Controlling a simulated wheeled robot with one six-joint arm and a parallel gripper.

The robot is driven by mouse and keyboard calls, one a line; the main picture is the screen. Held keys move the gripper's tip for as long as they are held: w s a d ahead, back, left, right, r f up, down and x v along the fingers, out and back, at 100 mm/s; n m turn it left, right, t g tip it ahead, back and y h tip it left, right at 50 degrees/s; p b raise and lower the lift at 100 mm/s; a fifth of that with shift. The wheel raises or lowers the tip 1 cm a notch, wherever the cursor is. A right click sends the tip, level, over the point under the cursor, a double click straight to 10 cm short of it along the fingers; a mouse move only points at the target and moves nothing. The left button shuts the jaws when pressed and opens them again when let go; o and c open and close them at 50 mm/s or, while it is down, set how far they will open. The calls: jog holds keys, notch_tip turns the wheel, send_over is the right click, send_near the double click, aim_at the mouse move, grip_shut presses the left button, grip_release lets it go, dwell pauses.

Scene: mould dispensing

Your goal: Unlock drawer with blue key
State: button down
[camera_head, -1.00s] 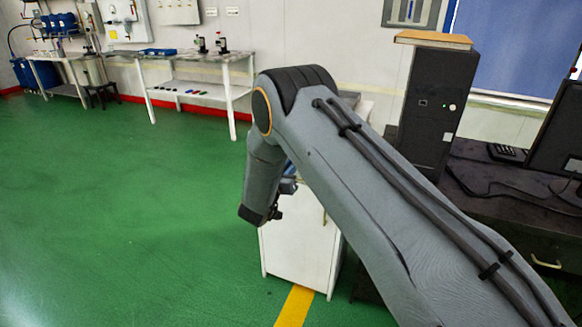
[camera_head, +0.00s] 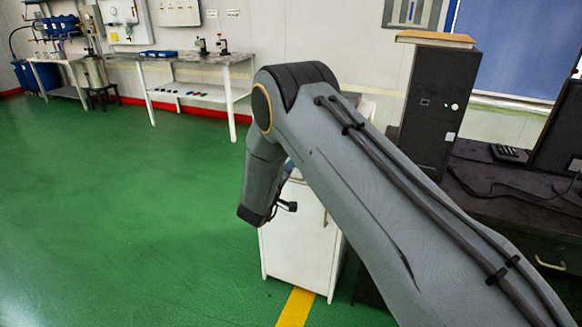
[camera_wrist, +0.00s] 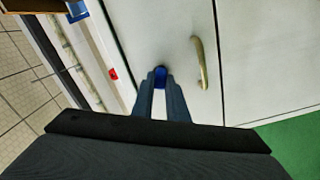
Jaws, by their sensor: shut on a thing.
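In the wrist view my gripper (camera_wrist: 160,92) is shut on the blue key (camera_wrist: 160,77), whose blue head shows between the fingertips. The key points at the white front of a cabinet (camera_wrist: 250,60), just left of a curved brass-coloured handle (camera_wrist: 199,62). The key's shaft and any keyhole are hidden behind its head and the fingertips, so I cannot tell if it is inserted. In the head view the white cabinet (camera_head: 295,255) stands behind my arm, and the gripper and key are hidden.
A small red thing (camera_wrist: 113,74) and a blue thing (camera_wrist: 77,10) lie left of the cabinet front. A dark desk (camera_head: 500,195) with a black computer tower (camera_head: 437,105) stands at right. A white table (camera_head: 190,60) is at the back. Green floor (camera_head: 120,230) is clear at left.

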jog(key=n, duration=0.4)
jog(key=shift+n, duration=0.4)
dwell(0.4)
jog(key=c, duration=1.7)
grip_release()
jog(key=shift+c, duration=0.2)
jog(key=b+v, duration=0.1)
jog(key=v, duration=0.7)
jog(key=shift+w, duration=0.1)
